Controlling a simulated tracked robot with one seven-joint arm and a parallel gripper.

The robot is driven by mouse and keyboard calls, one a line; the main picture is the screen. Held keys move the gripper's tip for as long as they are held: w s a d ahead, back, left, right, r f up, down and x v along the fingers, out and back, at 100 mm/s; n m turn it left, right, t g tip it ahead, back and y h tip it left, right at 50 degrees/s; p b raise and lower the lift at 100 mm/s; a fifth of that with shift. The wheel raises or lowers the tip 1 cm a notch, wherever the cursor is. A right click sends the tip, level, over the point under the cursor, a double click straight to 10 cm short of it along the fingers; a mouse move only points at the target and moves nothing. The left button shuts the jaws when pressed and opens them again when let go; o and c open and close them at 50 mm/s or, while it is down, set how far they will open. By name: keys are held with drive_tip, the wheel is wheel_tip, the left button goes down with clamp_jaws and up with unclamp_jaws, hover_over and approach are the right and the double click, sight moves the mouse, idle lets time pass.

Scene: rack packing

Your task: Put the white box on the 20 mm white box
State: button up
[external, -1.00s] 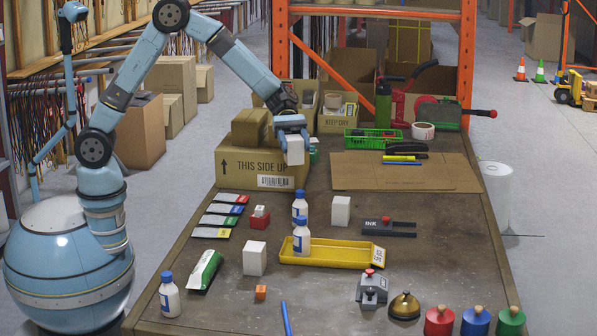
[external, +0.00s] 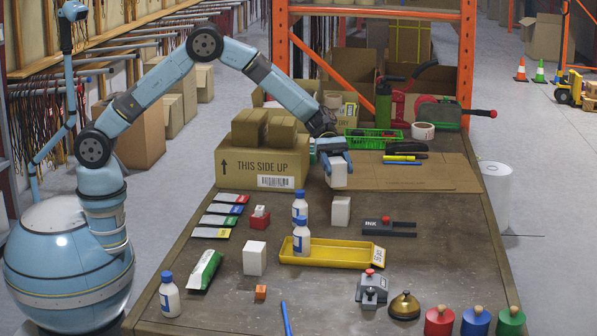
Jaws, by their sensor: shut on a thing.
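My gripper (external: 335,166) is shut on a white box (external: 338,177) and holds it above the table, to the right of the large carton. One upright white box (external: 340,211) stands on the table just below it in the picture. Another upright white box (external: 254,259) stands further left and nearer the camera. A small white piece (external: 260,211) sits at a red block (external: 259,221). No size marks are readable on the white boxes, so I cannot tell which one is 20 mm.
A carton (external: 240,171) with smaller boxes on top stands left of my gripper. A yellow tray (external: 345,254) with a white bottle (external: 301,239) lies nearer the camera. A black ink pad (external: 389,229) lies right of the upright box. Flat cardboard (external: 430,176) covers the back right.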

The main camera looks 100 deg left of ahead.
sight(344, 184)
drive_tip(key=shift+w+f, duration=0.5)
drive_tip(key=shift+f, duration=0.2)
drive_tip(key=shift+w+f, duration=0.45)
drive_tip(key=shift+f, duration=0.2)
wheel_tip(344, 184, down, 3)
drive_tip(key=shift+r, duration=0.2)
drive_tip(key=o, duration=1.2)
drive_tip(key=shift+c, duration=0.2)
